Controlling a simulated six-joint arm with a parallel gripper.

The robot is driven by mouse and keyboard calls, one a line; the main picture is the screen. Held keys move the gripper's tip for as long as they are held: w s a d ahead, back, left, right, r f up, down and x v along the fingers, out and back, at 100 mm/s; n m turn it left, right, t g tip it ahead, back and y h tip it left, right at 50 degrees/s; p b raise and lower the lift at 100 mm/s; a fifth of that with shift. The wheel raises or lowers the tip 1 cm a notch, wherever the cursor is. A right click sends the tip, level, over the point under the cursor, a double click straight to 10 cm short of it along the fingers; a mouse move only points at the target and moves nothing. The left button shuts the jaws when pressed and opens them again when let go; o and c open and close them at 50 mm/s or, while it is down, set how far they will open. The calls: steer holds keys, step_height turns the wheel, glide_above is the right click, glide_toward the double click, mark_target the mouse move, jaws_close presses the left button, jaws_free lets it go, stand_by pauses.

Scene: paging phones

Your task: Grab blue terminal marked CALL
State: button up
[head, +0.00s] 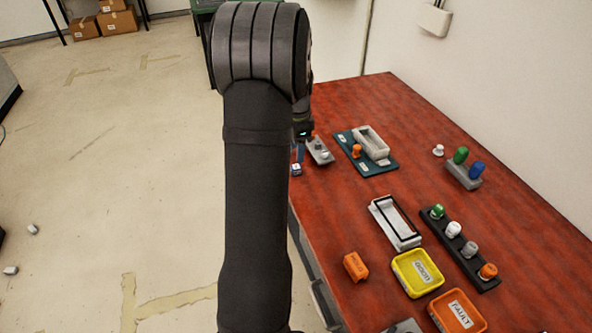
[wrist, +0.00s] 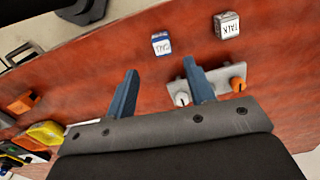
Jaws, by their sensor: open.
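The blue terminal marked CALL (wrist: 161,43) shows in the wrist view with a white labelled face and blue sides, resting on the red-brown tabletop. A small blue-and-white block that looks like it shows beside my arm in the head view (head: 296,169). My gripper (wrist: 161,76) is open and empty, its two blue-grey fingers wide apart. The terminal appears beyond the fingertips, roughly in line with the gap, and is not between them. In the head view my arm hides most of the gripper. A grey terminal marked TALK (wrist: 228,25) sits right of the blue one.
A grey panel with knobs (wrist: 238,74) lies close behind my right finger. In the head view, a teal board (head: 378,167) carries a white box and an orange knob. A yellow tray (head: 436,290), an orange FAULTY tray (head: 478,328) and a dark knob rack (head: 461,252) stand nearer.

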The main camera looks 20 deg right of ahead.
steer(key=shift+w+d+f, duration=0.1)
steer(key=shift+f, duration=1.65)
steer(key=shift+w+d+f, duration=0.1)
steer(key=shift+f, duration=1.6)
steer(key=c, duration=1.1)
steer(key=shift+o, duration=0.2)
steer(key=shift+r, duration=0.1)
